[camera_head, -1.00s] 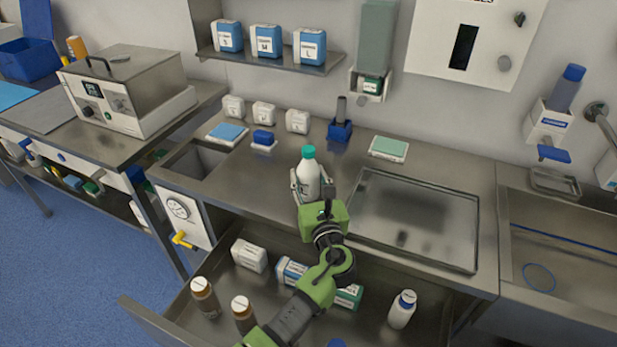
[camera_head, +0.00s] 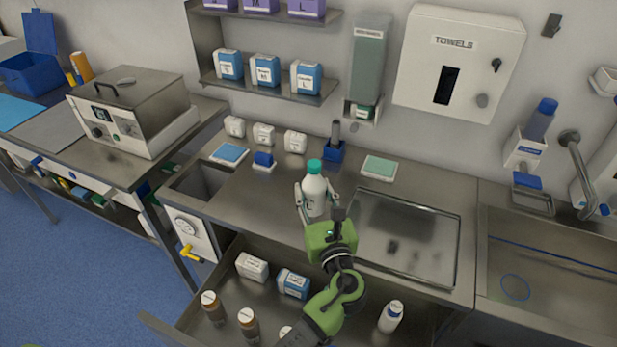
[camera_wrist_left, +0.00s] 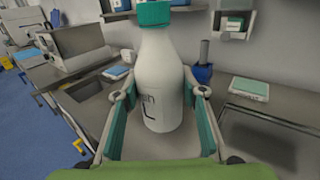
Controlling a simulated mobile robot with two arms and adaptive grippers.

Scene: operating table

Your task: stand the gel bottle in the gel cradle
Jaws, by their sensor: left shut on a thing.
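A white bottle with a teal cap (camera_head: 314,193), taken as the gel bottle, is upright between the fingers of my left gripper (camera_head: 316,203). The left wrist view shows the fingers shut on both sides of the bottle (camera_wrist_left: 160,85); its print is only partly readable. The bottle is over the steel counter, left of the shallow tray; I cannot tell whether its base touches the counter. A blue holder (camera_head: 333,152) with a dark upright piece stands behind it and may be the gel cradle, but I cannot tell for sure. My right gripper is not in view.
The shallow steel tray (camera_head: 451,250) is to the right. A green pad (camera_head: 379,167), blue sponge (camera_head: 263,159) and several white containers stand at the back. The open drawer (camera_head: 180,331) below holds bottles and boxes.

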